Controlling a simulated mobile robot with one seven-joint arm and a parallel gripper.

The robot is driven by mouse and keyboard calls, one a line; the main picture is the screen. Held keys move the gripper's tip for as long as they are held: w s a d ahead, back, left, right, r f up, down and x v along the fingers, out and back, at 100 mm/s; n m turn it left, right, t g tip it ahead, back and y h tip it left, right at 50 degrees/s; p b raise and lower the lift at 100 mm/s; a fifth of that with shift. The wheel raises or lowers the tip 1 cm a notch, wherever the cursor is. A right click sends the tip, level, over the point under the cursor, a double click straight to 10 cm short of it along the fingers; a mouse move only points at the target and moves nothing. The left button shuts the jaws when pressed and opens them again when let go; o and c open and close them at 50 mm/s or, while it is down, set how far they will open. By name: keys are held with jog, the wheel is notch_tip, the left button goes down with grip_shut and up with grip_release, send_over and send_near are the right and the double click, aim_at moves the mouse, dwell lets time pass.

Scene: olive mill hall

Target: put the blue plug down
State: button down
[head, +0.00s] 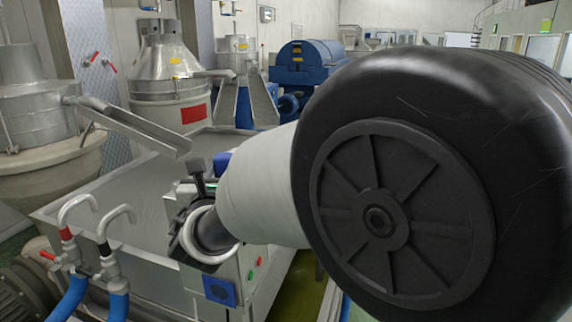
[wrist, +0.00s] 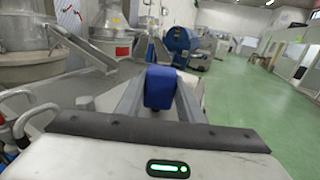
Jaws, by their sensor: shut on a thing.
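The blue plug (wrist: 161,90) is a rounded blue block in the middle of the wrist view. My gripper (wrist: 160,78) is shut on it, with one grey finger on each side. The plug's lower end is hidden, so I cannot tell whether it touches anything beneath. In the head view my arm covers most of the gripper. A small patch of blue (head: 221,163) shows behind the arm and may be the plug.
A wide steel trough (head: 110,190) lies left of my arm, with a metal chute (head: 135,128) over it. Hooked pipes with blue hoses (head: 118,303) stand at the front left. A blue machine (head: 308,62) stands behind. Green floor (wrist: 245,100) is open at right in the wrist view.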

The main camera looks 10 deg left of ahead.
jog(key=shift+s+d+f+b, duration=0.1)
jog(key=shift+f+b, duration=0.8)
jog(key=c, duration=1.2)
grip_release()
jog(key=shift+f, duration=0.1)
jog(key=shift+r+p, duration=0.45)
jog(key=shift+p, duration=0.15)
jog(key=shift+r+p, duration=0.5)
jog(key=shift+p, duration=0.1)
jog(key=shift+s+f+b, duration=0.55)
jog(key=shift+s+b, duration=0.15)
jog(key=shift+b, duration=0.05)
jog(key=r+b+v, duration=0.1)
jog(key=v, duration=0.9)
jog(key=shift+s, duration=0.35)
